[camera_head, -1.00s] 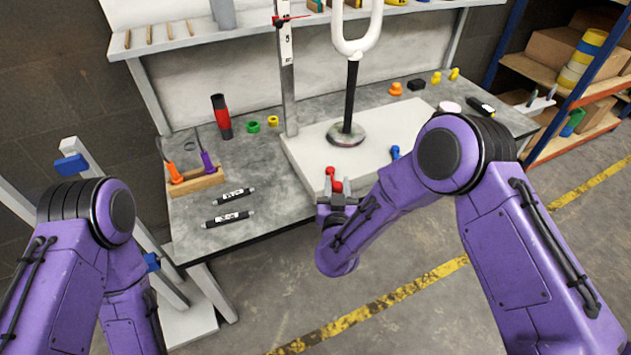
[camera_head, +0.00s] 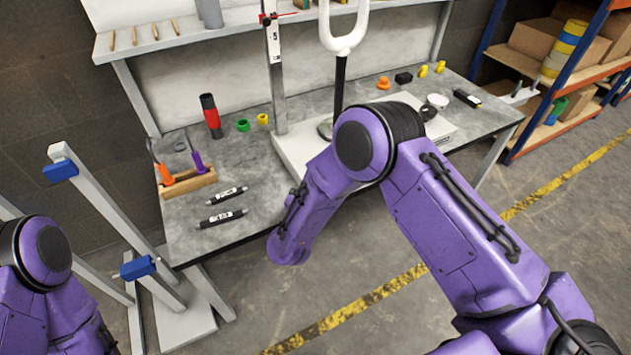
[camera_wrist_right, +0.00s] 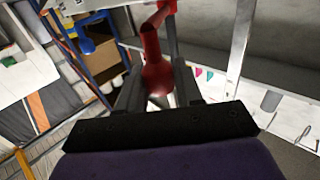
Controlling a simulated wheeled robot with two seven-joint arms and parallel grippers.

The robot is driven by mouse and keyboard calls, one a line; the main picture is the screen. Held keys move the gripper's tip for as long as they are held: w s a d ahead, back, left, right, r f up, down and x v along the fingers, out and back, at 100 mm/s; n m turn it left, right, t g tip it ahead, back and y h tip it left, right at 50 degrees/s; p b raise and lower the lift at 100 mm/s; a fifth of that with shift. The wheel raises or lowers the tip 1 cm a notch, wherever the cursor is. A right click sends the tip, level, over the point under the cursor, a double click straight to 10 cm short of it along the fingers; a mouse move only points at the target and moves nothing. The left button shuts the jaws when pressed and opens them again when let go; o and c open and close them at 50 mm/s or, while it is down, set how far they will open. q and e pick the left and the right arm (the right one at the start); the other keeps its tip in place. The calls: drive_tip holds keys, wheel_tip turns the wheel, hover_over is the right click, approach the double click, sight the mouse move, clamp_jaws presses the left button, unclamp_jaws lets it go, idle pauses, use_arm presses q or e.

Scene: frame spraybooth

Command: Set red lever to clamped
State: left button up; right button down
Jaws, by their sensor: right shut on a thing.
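The red lever (camera_wrist_right: 152,55) is seen in the right wrist view, with its rounded knob between the two fingers of my right gripper (camera_wrist_right: 158,88). The gripper is shut on it. In the head view, my right forearm hides the lever and the right gripper. The white base plate (camera_head: 290,150) sits on the workbench and carries a black post (camera_head: 340,82) with a white loop-shaped frame (camera_head: 343,35) on top. My left arm is at the left edge of the head view; its gripper is outside the picture.
The grey workbench (camera_head: 245,205) holds two black markers (camera_head: 224,208), a wooden tool holder (camera_head: 188,184), a red-black cylinder (camera_head: 211,117) and small coloured pieces. A grey stand with blue clamps (camera_head: 138,268) is at the left. A shelving rack (camera_head: 570,75) stands at the right.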

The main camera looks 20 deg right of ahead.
drive_tip(key=shift+w+r, duration=0.1)
drive_tip(key=c, duration=0.8)
unclamp_jaws()
drive_tip(key=shift+c, duration=0.2)
drive_tip(key=v, duration=1)
drive_tip(key=shift+s, duration=0.2)
drive_tip(key=shift+a, duration=0.15)
